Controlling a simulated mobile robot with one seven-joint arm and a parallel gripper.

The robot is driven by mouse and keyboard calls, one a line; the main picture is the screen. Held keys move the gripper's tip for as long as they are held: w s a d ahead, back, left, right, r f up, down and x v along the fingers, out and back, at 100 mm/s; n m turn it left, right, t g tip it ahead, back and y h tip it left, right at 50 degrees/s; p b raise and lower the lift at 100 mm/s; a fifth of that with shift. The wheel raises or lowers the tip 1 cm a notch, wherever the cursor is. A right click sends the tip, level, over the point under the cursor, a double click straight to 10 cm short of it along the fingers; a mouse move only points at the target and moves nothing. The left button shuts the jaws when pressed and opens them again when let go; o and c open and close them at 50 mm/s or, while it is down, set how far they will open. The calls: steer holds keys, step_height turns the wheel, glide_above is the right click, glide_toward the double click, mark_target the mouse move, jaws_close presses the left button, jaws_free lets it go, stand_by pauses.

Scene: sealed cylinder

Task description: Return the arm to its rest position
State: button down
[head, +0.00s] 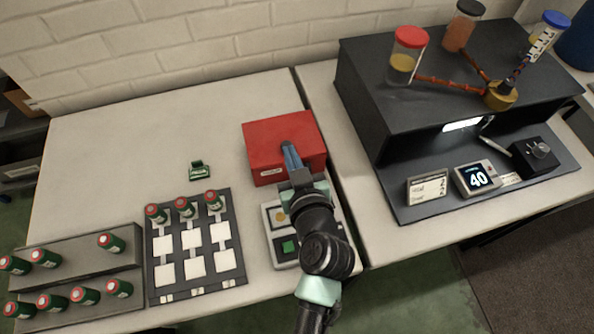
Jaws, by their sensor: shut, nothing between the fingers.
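My arm reaches up from the bottom of the head view, over the right part of the left table. My gripper (290,153) is shut and empty, its fingertips seen over the red box (263,140). I cannot tell whether the fingertips touch the box. The forearm and wrist hide part of a grey panel (286,262) with a green button and a yellow-orange spot, in front of the box.
A dark rack (238,264) holds several green cylinders with red caps; a grey stepped stand (75,265) at left holds more. A small green device (198,170) stands behind the rack. A black bench unit (362,97) with jars and a display is at right. The back left tabletop is clear.

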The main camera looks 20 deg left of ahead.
steer(key=shift+b+v, duration=0.35)
steer(key=shift+v, duration=2)
steer(key=w+d+r+m+t+h, duration=0.1)
steer(key=w+r+t, duration=0.15)
steer(key=r, duration=0.65)
steer(key=w+d+r+t, duration=0.2)
steer(key=w+r, duration=0.1)
steer(key=r, duration=0.5)
steer(key=w+d+r+m+t+h, duration=0.1)
steer(key=w+r+t, duration=0.1)
steer(key=r, duration=0.7)
steer(key=s+d+r+m+t+h, duration=0.1)
steer(key=s+d+r+t+h, duration=0.1)
steer(key=r, duration=0.7)
steer(key=s+d+r+m+t+h, duration=0.2)
steer(key=s+r+t, duration=0.2)
steer(key=r, duration=0.5)
steer(key=s+d+r+m+t+h, duration=0.1)
steer(key=s+d+r+m+t, duration=0.1)
steer(key=s+r, duration=0.3)
step_height(320, 180, up, 5)
steer(key=shift+d+f+t+h, duration=0.2)
steer(key=shift+t+h, duration=0.2)
steer(key=shift+t, duration=0.05)
